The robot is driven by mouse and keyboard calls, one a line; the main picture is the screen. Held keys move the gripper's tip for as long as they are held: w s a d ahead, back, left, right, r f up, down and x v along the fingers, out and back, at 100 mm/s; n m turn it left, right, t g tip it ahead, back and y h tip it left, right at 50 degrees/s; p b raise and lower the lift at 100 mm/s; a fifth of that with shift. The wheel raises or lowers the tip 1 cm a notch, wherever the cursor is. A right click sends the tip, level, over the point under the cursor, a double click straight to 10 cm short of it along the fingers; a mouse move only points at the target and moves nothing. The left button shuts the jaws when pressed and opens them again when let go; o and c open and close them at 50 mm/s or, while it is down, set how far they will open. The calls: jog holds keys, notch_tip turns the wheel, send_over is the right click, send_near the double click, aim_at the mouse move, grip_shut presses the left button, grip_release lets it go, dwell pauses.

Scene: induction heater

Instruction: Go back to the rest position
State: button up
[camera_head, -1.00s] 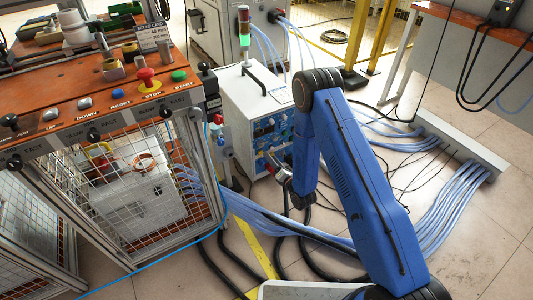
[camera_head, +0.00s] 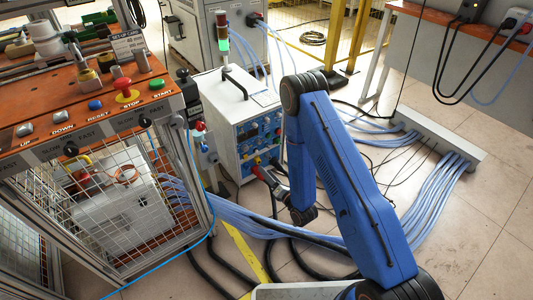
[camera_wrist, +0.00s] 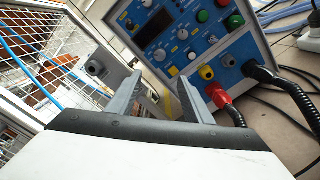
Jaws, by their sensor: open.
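My gripper (camera_wrist: 160,98) is open in the wrist view, with two grey fingers apart and nothing held between them. In front of it is the blue control panel (camera_wrist: 185,40) of the heater unit, with knobs and buttons. A red plug (camera_wrist: 222,97) with a dark cable sits just beyond the right finger; I cannot tell whether they touch. A black plug (camera_wrist: 262,75) is further right. In the head view my blue arm is folded, its wrist low in front of the white heater unit (camera_head: 222,112); the gripper's fingers are hard to make out there.
At left stands an orange-topped console (camera_head: 90,105) with buttons and a mesh cage (camera_head: 120,190) below. Blue hoses (camera_head: 255,222) and black cables cross the floor. A cable duct (camera_head: 440,138) lies at right. A desk (camera_head: 470,50) is at the back right. Floor at lower right is clear.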

jog(key=w+d+r+m+g+h, duration=0.1)
jog(key=w+d+r+m+h, duration=0.2)
jog(key=r, duration=0.5)
jog(key=w+d+r+m+g+h, duration=0.1)
jog(key=w+d+r+m, duration=0.2)
jog(key=w+r+m, duration=0.35)
jog(key=s+d+r+m+g+h, duration=0.1)
jog(key=s+d+r+m+h, duration=0.15)
jog(key=s+d+r, duration=0.4)
jog(key=s+d+r+m+g+h, duration=0.1)
jog(key=s+d+r+m, duration=0.2)
jog(key=r, duration=0.6)
jog(key=s+d+r+m+g+h, duration=0.1)
jog(key=s+d+r+m+g, duration=0.1)
jog(key=s+d+r+m, duration=0.45)
jog(key=s+d+r+m+g+h, duration=0.1)
jog(key=s+d+r+m, duration=0.2)
jog(key=s, duration=0.6)
jog(key=s+d+r+m+g, duration=0.1)
jog(key=s+m, duration=0.3)
jog(key=s, duration=0.7)
jog(key=s+d+r+m+g, duration=0.1)
jog(key=s+r+m+g, duration=0.1)
jog(key=s, duration=0.9)
jog(key=shift+s+r+m, duration=0.4)
jog(key=shift+r+m, duration=0.35)
jog(key=shift+m, duration=0.4)
jog(key=shift+h, duration=0.25)
jog(key=shift+c, duration=0.3)
